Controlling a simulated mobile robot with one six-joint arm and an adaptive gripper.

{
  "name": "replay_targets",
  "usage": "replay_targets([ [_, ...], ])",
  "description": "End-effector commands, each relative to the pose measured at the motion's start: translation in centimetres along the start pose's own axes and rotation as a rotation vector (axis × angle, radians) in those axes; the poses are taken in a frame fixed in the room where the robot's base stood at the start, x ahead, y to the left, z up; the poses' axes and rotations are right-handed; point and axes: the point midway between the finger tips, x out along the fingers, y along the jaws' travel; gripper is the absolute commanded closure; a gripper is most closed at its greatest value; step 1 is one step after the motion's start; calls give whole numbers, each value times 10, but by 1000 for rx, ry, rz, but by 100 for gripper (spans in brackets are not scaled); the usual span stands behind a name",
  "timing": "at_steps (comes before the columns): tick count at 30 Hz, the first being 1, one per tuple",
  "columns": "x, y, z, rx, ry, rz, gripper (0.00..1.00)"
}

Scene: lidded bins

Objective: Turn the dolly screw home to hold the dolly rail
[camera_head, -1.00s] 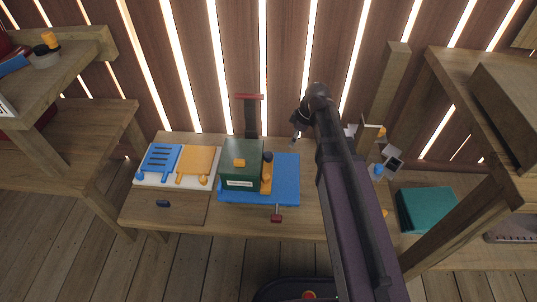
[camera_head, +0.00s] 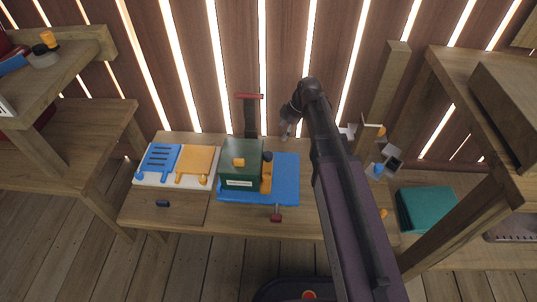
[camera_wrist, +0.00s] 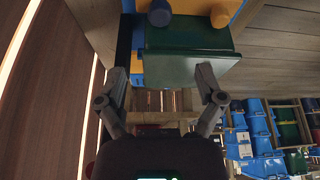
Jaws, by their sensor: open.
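A green block (camera_head: 240,179) with a white label stands on the blue base (camera_head: 287,166) on the workbench. An orange knob (camera_head: 239,162) sits on its top. An orange upright part (camera_head: 266,178) with a dark round top stands at its right side. I cannot tell which of these is the dolly screw or the dolly rail. My gripper (camera_head: 287,131) is above the back of the blue base, right of the block. In the wrist view my gripper (camera_wrist: 161,82) is open and empty, its fingers spread near a green panel (camera_wrist: 188,66).
A dark post with a red bar (camera_head: 249,96) stands behind the block. A red handle (camera_head: 276,217) sticks out at the bench front. Blue and orange plates (camera_head: 159,160) lie left. Shelves flank both sides; a teal box (camera_head: 426,209) is at right.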

Motion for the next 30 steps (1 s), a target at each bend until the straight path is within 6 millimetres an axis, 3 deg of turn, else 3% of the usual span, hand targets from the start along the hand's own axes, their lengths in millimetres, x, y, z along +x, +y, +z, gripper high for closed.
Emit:
replay_targets([
  [30, 79, 0, 0, -1, 0, -1, 13],
])
